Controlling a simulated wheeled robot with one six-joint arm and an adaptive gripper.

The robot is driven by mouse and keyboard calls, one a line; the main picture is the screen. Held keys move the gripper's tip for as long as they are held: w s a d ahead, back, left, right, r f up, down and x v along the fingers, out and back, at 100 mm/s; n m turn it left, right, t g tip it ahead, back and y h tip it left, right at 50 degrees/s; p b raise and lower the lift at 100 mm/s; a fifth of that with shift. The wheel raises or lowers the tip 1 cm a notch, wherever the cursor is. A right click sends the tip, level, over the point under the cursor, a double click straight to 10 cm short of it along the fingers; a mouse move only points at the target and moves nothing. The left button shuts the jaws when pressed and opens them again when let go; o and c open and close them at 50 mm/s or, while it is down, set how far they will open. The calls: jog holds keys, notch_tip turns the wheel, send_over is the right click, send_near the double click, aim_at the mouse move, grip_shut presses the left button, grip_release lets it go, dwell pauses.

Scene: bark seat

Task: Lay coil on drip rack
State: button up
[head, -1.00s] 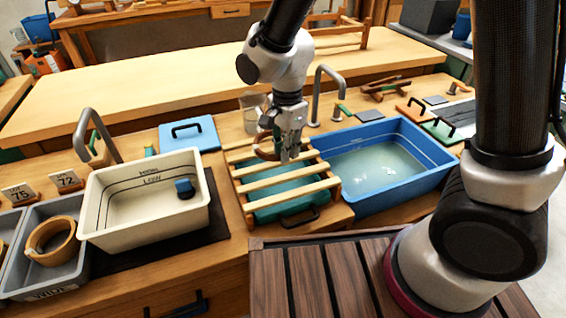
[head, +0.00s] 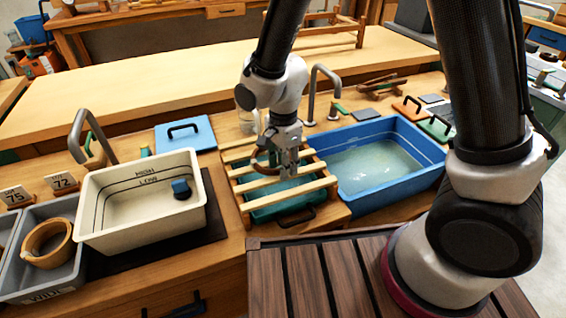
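A brown bark coil (head: 262,166) is at my gripper (head: 289,172), over the far part of the drip rack. The drip rack (head: 290,187) has pale wooden slats above a green tray (head: 262,212). My gripper points down and appears shut on the coil's right side, with the rest of the coil sticking out to the left. The gripper hides part of the coil. The coil is low, at about slat height; I cannot tell whether it touches the slats.
A cream basin (head: 140,225) with a small blue object stands left of the rack. A blue water tub (head: 375,195) stands close on the right. Another coil (head: 47,245) lies in a grey bin (head: 40,285) at far left. Taps (head: 325,85) rise behind.

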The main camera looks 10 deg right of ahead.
notch_tip(320, 180, up, 12)
jog(key=shift+r, duration=0.2)
dwell(0.4)
jog(key=d+r+n+t, duration=0.1)
jog(key=d+r+n, duration=0.2)
jog(key=d+r, duration=0.5)
jog(key=s+d+r+n+t, duration=0.1)
jog(key=s+d+r+n, duration=0.1)
jog(key=d, duration=0.5)
jog(key=s+d+r+n+t, duration=0.1)
jog(key=s+d+r+n, duration=0.1)
jog(key=s+d+n, duration=0.2)
jog(key=s+d+r+n+t, duration=0.1)
jog(key=s+d+r+n, duration=0.1)
jog(key=s+d, duration=0.5)
jog(key=d+n, duration=0.1)
jog(key=d, duration=0.3)
